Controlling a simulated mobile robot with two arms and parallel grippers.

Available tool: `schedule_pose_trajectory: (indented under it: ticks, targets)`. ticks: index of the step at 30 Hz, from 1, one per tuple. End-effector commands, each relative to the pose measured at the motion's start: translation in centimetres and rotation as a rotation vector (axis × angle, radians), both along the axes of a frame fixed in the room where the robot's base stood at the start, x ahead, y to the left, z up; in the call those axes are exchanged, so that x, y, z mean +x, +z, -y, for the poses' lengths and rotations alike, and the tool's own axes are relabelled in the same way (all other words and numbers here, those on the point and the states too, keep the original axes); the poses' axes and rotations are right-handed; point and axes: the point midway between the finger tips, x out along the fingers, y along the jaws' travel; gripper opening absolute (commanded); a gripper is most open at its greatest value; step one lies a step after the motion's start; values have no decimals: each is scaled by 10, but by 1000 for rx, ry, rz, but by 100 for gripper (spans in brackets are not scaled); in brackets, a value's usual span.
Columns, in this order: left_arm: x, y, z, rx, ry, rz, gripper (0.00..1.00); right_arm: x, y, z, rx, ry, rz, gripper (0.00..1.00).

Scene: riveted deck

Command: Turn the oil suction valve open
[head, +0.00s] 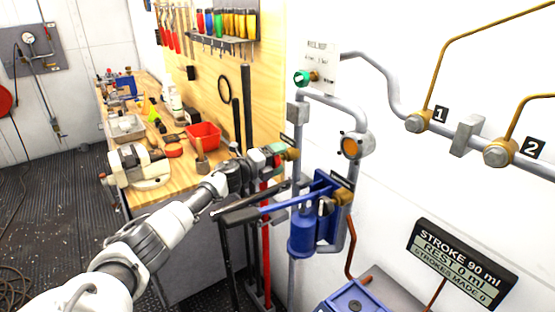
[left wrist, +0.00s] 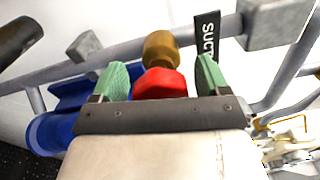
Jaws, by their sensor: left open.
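The suction valve shows in the left wrist view as a red knob (left wrist: 160,84) on a brass body (left wrist: 160,50), beside a black label (left wrist: 207,40) of which "SUCT" can be read. My left gripper (left wrist: 160,80) is open, with one green fingertip on each side of the red knob. Whether the fingertips touch the knob cannot be told. In the head view my left gripper (head: 271,156) is at the brass valve body (head: 293,154) on the grey pipe and hides most of the knob. My right gripper is not in view.
A blue hand pump (head: 303,235) with a black-gripped lever (head: 240,215) is just below my left gripper. A green-knobbed valve (head: 302,78) is above, and a round brass-rimmed fitting (head: 350,146) is to the right. A workbench (head: 185,185) stands behind my left arm.

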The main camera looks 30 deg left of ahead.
Motion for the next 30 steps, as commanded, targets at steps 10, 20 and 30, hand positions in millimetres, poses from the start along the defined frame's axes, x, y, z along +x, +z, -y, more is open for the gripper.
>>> schedule_pose_trajectory:
  ticks: [10,20,30]
  targets:
    - [-17,-2,-9,5,2,-1,76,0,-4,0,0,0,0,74]
    - [-76,-4,-32,4,0,-3,76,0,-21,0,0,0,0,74]
    - [-100,0,-41,1,0,0,76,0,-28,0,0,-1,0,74]
